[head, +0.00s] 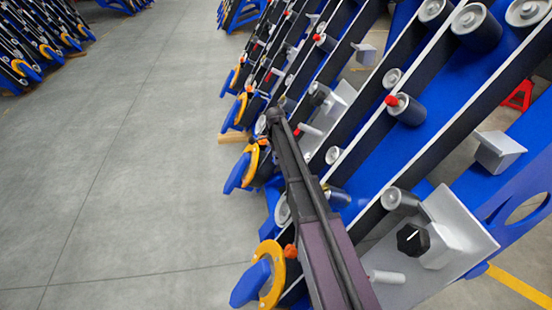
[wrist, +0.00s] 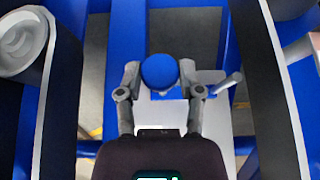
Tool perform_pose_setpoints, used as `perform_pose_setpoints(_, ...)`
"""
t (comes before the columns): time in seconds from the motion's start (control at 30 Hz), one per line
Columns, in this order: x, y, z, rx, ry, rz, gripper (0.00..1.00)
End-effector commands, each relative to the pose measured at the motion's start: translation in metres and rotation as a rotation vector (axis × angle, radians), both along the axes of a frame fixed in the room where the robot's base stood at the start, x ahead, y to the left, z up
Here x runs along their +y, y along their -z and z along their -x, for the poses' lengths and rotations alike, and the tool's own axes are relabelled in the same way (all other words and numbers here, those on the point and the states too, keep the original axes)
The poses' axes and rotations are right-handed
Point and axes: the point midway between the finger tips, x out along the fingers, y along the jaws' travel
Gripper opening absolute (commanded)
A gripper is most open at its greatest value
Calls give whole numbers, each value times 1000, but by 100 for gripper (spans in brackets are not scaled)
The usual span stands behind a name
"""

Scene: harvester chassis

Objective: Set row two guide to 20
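In the wrist view a round blue knob (wrist: 160,72) stands in front of a pale grey plate (wrist: 212,118) with a grey peg (wrist: 230,82) on its right. My gripper (wrist: 160,68) has one finger on each side of the knob, close to its edges. I cannot tell whether the fingers press on it. In the head view my arm reaches up and left over the rows, and my gripper is not clearly seen there. No scale or number is readable, so I cannot tell which row guide this is or its setting.
In the head view a black knob (head: 412,240) with a white mark sits on a near grey plate (head: 465,228). Another black knob (head: 319,94) is farther back. Blue rails and rollers crowd the right. Yellow rings (head: 270,285) line the row ends. Open floor (head: 120,170) lies left.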

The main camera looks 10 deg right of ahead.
Motion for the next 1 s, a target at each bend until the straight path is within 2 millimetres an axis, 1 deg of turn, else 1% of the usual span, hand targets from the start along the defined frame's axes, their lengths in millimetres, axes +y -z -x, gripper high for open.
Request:
perform_pose_setpoints(0.03, 0, 0, 0, 1, 0, 0, 7)
perform_pose_setpoints(0.07, 0, 0, 0, 1, 0, 0, 0)
perform_pose_setpoints(0.23, 0, 0, -2, 1, 0, 0, 0)
perform_pose_setpoints(0.5, 0, 0, -20, 1, 0, 0, 0)
perform_pose_setpoints(0.8, 0, 0, -20, 0, 0, 0, 0)
perform_pose_setpoints(0.83, 0, 0, -20, 0, 0, 0, 56)
perform_pose_setpoints(0.87, 0, 0, -20, 0, 0, 0, 65)
perform_pose_setpoints(0.9, 0, 0, -20, 0, 0, 0, 77)
perform_pose_setpoints(0.93, 0, 0, -20, 0, 0, 0, 81)
perform_pose_setpoints(1.0, 0, 0, -20, 1, 0, 0, 81)
